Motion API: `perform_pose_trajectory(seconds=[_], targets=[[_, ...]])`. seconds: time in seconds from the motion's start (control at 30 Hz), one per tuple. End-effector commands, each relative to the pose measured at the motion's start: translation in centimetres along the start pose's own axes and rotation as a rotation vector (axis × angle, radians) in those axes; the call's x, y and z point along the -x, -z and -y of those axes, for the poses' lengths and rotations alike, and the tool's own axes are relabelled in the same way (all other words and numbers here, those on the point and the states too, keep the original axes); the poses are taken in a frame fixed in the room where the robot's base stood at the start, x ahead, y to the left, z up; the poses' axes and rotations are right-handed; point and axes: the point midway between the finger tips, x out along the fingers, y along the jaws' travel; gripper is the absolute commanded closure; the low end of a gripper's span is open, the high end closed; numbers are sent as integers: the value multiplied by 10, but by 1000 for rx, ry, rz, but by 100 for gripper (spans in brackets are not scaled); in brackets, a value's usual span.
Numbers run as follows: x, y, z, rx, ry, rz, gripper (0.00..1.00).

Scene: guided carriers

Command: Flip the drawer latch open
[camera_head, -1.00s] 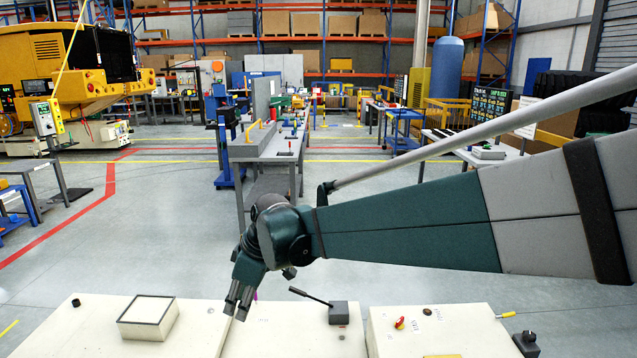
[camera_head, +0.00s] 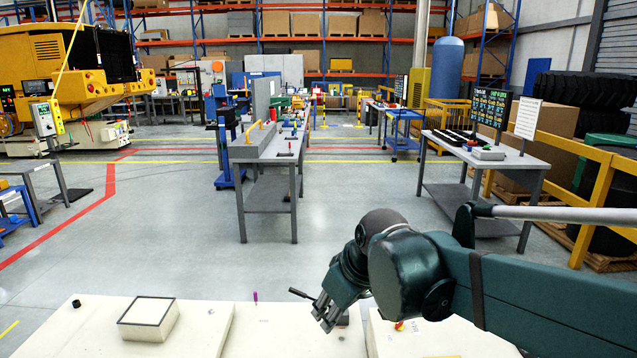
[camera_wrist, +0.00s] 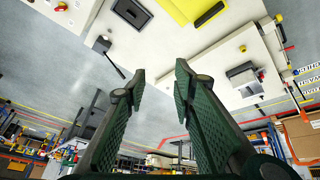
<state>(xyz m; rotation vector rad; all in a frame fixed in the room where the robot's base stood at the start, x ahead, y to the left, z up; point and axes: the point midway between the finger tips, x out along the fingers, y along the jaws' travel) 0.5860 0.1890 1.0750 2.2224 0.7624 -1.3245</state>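No part is clearly recognisable as the drawer latch. A dark lever (camera_head: 301,293) sticks out to the left on the pale panels; the grey block it belongs to is mostly hidden behind my gripper (camera_head: 325,314). The lever also shows in the wrist view (camera_wrist: 115,66), rising from its grey block (camera_wrist: 102,45). My gripper (camera_wrist: 158,82) is open, with nothing between its green-padded fingers. In the head view its fingertips overlap the lever's block; contact cannot be told. In the wrist view the lever lies beyond and left of the fingers.
A white box with a dark rim (camera_head: 148,318) sits on the left panel (camera_head: 70,335). A small purple upright piece (camera_head: 255,296) stands left of the lever. A yellow piece with a dark recess (camera_wrist: 188,8) shows in the wrist view.

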Motion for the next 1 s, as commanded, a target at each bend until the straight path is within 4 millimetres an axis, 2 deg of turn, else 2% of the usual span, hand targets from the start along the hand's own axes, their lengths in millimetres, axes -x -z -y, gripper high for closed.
perform_pose_trajectory(seconds=[0.03, 0.5, 1.0], targets=[[6, -11, -4, -28, -13, -2, 74], [44, -103, -30, -297, -133, -38, 74], [67, -198, -40, -568, -255, -95, 74]])
